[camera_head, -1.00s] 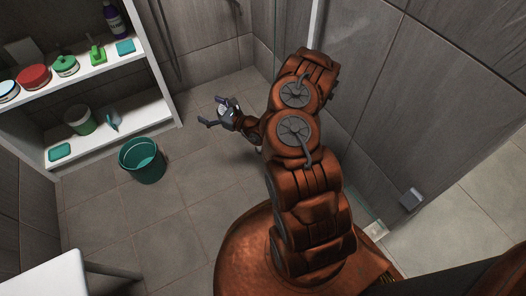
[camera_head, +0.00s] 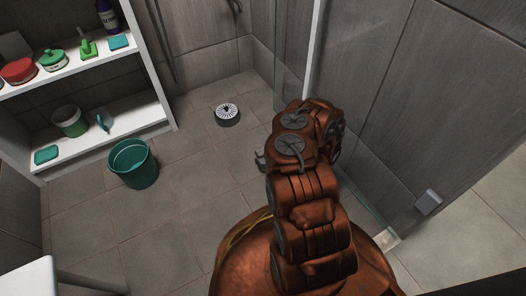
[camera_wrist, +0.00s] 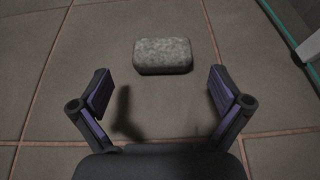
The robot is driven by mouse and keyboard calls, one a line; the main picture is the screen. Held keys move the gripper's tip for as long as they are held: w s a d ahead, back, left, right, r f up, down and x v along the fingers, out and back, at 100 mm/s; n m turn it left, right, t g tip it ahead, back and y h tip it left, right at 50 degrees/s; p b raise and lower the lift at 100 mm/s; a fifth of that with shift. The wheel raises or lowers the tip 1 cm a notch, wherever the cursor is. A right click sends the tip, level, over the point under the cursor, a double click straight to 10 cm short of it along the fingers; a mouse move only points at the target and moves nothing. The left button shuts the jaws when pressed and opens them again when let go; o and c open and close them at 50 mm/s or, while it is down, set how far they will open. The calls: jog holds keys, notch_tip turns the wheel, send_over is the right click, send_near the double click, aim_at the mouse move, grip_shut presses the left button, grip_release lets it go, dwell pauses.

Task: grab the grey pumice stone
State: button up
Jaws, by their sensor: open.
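The grey pumice stone (camera_wrist: 163,56) is a rounded, speckled block lying on the tiled floor in the wrist view, ahead of my gripper and about centred between its fingers. My gripper (camera_wrist: 159,92) is open and empty, its two purple-padded fingers spread wide apart, with the stone beyond the fingertips. In the head view only a small part of my gripper (camera_head: 260,160) shows at the left of my arm. The stone is not visible in the head view, where my arm covers part of the floor.
A glass panel (camera_head: 352,190) stands right of my arm; a teal-edged strip (camera_wrist: 285,25) shows at the wrist view's upper right. White shelves (camera_head: 150,112) hold several items.

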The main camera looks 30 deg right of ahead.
jog(key=shift+d+b+x, duration=0.2)
jog(key=shift+b+x, duration=1.55)
jog(key=shift+x, duration=0.85)
jog(key=shift+r, duration=0.15)
jog(key=shift+c, duration=0.2)
jog(key=c, duration=1.1)
jog(key=shift+o, duration=0.2)
